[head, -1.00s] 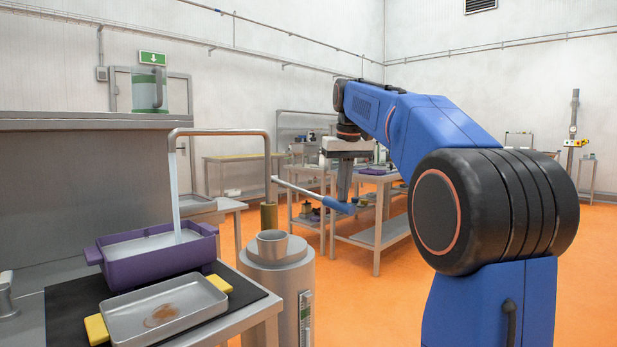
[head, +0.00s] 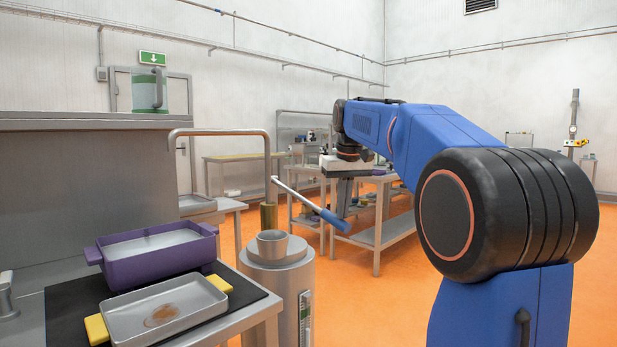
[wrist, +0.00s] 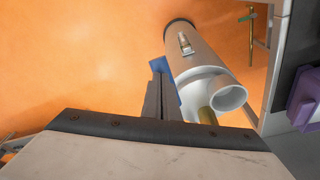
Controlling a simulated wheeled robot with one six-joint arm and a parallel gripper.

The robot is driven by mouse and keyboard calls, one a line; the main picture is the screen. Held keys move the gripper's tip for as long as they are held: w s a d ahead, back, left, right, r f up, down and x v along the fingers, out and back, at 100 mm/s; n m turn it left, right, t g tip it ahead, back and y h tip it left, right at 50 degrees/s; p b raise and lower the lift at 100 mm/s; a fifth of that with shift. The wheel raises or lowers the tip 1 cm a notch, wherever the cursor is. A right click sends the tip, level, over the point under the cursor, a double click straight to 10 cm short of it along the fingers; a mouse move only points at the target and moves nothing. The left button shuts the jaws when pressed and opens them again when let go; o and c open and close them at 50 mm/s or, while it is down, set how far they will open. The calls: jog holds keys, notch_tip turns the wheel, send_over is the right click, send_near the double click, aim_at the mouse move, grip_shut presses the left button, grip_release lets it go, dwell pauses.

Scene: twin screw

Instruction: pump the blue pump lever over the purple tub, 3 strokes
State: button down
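The blue pump lever (head: 334,219) slopes down to the right from the brass-coloured pump post, its blue grip at the low end. The purple tub (head: 158,256) sits on the counter at left, below the bent spout pipe; no water stream shows now. The wrist view shows the fingers (wrist: 163,92) partly hiding the blue grip (wrist: 158,64).
The grey pump body (head: 278,300) with a small cup (head: 271,243) on top stands left of my gripper. A metal tray (head: 163,311) with yellow handles lies in front of the tub. Workbenches stand behind; orange floor is open around the pump.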

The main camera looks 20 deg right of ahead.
notch_tip(320, 180, up, 14)
jog(key=shift+r, duration=0.25)
dwell(1.3)
jog(key=shift+s, duration=0.1)
dwell(0.9)
